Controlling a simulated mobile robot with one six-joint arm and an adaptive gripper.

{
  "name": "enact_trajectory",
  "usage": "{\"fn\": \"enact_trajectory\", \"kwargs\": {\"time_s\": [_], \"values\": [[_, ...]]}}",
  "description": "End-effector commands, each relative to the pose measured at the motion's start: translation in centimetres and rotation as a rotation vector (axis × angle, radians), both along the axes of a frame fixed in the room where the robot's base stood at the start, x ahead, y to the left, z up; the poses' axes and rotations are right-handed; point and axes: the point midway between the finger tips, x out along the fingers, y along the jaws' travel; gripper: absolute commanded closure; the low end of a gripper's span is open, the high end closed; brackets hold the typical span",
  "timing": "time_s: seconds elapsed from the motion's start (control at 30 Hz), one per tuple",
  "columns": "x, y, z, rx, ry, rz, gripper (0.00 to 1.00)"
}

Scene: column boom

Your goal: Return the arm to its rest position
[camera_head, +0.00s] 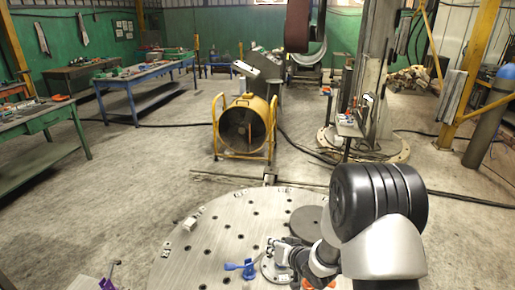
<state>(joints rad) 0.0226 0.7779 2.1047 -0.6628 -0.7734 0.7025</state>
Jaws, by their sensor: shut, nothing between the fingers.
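My arm comes in at the lower right, with a large black ribbed joint (380,200) and a silver-grey link (385,255). The arm reaches low over the round grey metal table with holes (215,235). Its far end, my gripper (272,246), looks small and points left over the table, partly behind my own arm links. Its fingers are shut with nothing seen between them. A blue tool or clamp (246,268) lies just left of and below it; I cannot tell whether they touch.
A dark round disc (308,222) lies on the table near my arm. Orange items (320,284) show below my arm. A yellow drum fan (243,130) stands beyond. Workbenches (150,72) line the left; open floor lies between.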

Motion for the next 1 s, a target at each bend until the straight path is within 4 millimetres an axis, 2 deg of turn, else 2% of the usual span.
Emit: {"fn": "enact_trajectory", "kwargs": {"time_s": [0.03,0.17,0.27,0.47,0.6,0.73,1.0], "values": [[0.2,-1.0,2.1,-0.050,-0.010,-0.020,1.00],[-0.5,-3.7,6.0,-0.172,0.004,-0.074,1.00],[-1.7,-5.6,8.9,-0.253,0.022,-0.113,1.00],[-6.0,-8.8,14.2,-0.377,0.083,-0.183,1.00],[-10.3,-10.4,17.1,-0.436,0.140,-0.217,1.00],[-14.8,-11.4,19.2,-0.471,0.200,-0.233,1.00],[-25.7,-11.4,21.3,-0.490,0.334,-0.211,1.00]]}}
